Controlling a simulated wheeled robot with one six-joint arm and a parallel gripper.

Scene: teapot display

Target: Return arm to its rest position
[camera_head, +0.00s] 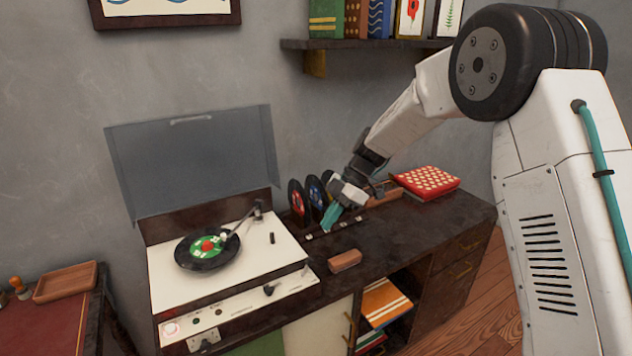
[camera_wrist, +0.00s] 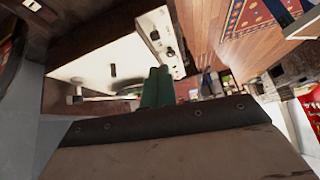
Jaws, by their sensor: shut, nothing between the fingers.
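My gripper (camera_head: 331,217) is over the dark cabinet, beside the record rack. Its teal fingers are together with nothing between them. They also show in the wrist view (camera_wrist: 158,88), closed side by side above the record player. My arm reaches in from the right and bends down toward the cabinet top. The record player (camera_head: 170,268) has its lid up. A black record with a green and red label (camera_head: 207,247) lies on its platter, and the tonearm (camera_head: 240,222) reaches over toward it.
Several small records (camera_head: 297,198) stand upright in a rack behind my gripper. A brown block (camera_head: 345,260) lies on the cabinet (camera_head: 400,245) in front. A red patterned box (camera_head: 428,181) is at the right. A wall shelf (camera_head: 375,45) with books hangs above. A wooden tray (camera_head: 65,282) is at far left.

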